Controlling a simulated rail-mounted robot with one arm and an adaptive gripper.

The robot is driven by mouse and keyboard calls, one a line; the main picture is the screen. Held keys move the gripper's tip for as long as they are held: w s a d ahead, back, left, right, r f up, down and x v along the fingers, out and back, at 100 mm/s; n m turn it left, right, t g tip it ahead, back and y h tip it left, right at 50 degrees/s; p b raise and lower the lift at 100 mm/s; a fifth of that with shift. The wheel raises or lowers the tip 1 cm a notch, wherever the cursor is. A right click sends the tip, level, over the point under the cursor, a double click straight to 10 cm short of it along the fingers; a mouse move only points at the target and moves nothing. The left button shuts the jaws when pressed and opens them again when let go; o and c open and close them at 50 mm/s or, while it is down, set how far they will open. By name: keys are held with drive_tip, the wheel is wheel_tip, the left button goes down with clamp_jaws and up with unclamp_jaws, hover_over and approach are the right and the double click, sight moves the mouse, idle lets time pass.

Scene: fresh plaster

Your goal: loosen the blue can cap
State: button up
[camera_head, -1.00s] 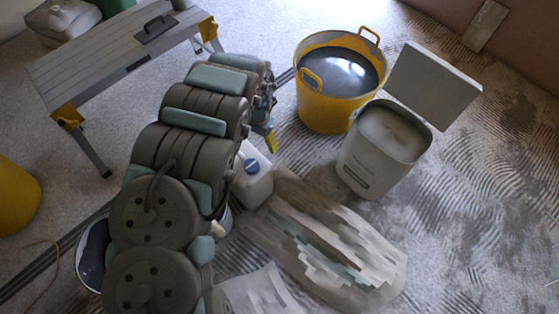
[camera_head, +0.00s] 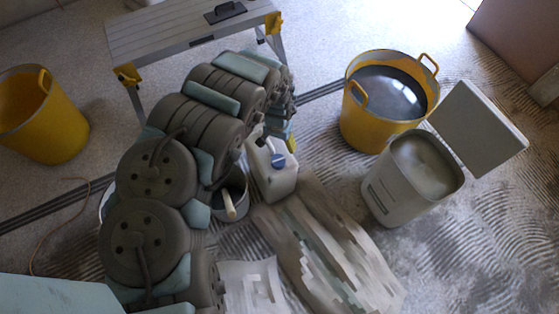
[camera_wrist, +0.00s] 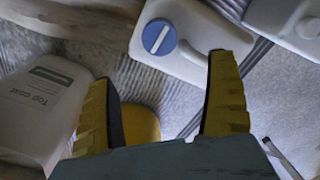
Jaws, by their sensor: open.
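The blue cap (camera_head: 278,160) is on top of a white can (camera_head: 273,182) standing on the floor, beside my arm. In the wrist view the round blue cap (camera_wrist: 159,37) has a pale bar across it and sits on the white can (camera_wrist: 190,62). My gripper (camera_wrist: 162,70) is open and empty, its two yellow fingers apart. The cap lies beyond the fingertips, nearer the right one, and I see no contact. In the head view my gripper (camera_head: 291,142) is mostly hidden behind my arm, just behind the can.
A yellow tub (camera_head: 349,125) and a pale lidded bin (camera_head: 385,195) stand right of the can. A bucket (camera_head: 231,207) with a stick handle is close on its left. A work bench (camera_head: 170,35) stands behind. A "Top coat" container (camera_wrist: 40,108) is left in the wrist view.

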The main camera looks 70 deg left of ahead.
sight(278, 160)
wheel_tip(278, 160, down, 12)
drive_tip(key=b, duration=0.5)
drive_tip(key=shift+r, duration=0.1)
drive_tip(key=shift+d+f, duration=0.1)
drive_tip(key=shift+f, duration=0.6)
drive_tip(key=shift+f+b, duration=0.2)
drive_tip(key=shift+b, duration=0.1)
drive_tip(key=c, duration=1.2)
